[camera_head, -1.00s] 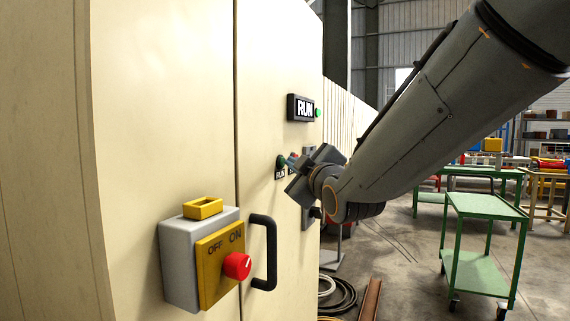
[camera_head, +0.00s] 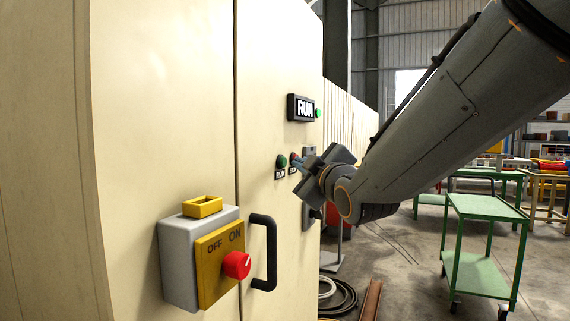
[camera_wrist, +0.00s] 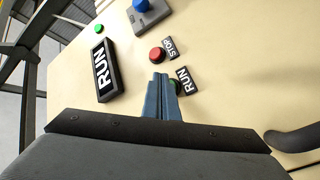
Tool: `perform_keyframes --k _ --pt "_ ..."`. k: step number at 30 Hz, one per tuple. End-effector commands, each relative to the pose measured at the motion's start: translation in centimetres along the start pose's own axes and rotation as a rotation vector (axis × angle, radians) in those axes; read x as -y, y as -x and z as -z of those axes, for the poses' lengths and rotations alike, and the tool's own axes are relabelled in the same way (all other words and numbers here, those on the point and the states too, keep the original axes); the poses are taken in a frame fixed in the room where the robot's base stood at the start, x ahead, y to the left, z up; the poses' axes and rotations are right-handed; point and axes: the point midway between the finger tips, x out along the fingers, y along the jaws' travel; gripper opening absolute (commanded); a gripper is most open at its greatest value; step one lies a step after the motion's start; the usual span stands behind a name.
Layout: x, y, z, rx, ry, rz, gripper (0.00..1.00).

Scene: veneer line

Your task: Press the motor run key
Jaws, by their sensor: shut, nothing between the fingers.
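The green run key (camera_head: 282,161) sits on the cream cabinet door, above a label reading RUN (camera_head: 280,174). In the wrist view the run key (camera_wrist: 176,86) is partly hidden behind my fingers, beside its RUN label (camera_wrist: 186,80). A red stop button (camera_wrist: 157,54) with a STOP label lies close by. My gripper (camera_wrist: 162,78) is shut and empty, its blue-grey fingers pointing at the panel between the two buttons. In the head view my gripper (camera_head: 298,163) is just right of the run key. I cannot tell whether the fingertips touch anything.
A black RUN sign (camera_head: 300,108) with a green lamp (camera_head: 318,113) is above the buttons. A grey switch box with a red knob (camera_head: 237,265) and a black door handle (camera_head: 263,252) project from the cabinet. A green trolley (camera_head: 484,208) stands to the right.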

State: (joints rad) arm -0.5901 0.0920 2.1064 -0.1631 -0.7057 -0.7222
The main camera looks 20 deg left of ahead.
Motion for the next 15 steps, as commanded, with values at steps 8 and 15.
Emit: perform_keyframes --k 8,15 --pt "-1.3 1.7 -1.3 0.001 0.001 -0.002 0.0" --pt "-2.2 3.1 -2.3 0.0 0.001 -0.001 0.0"
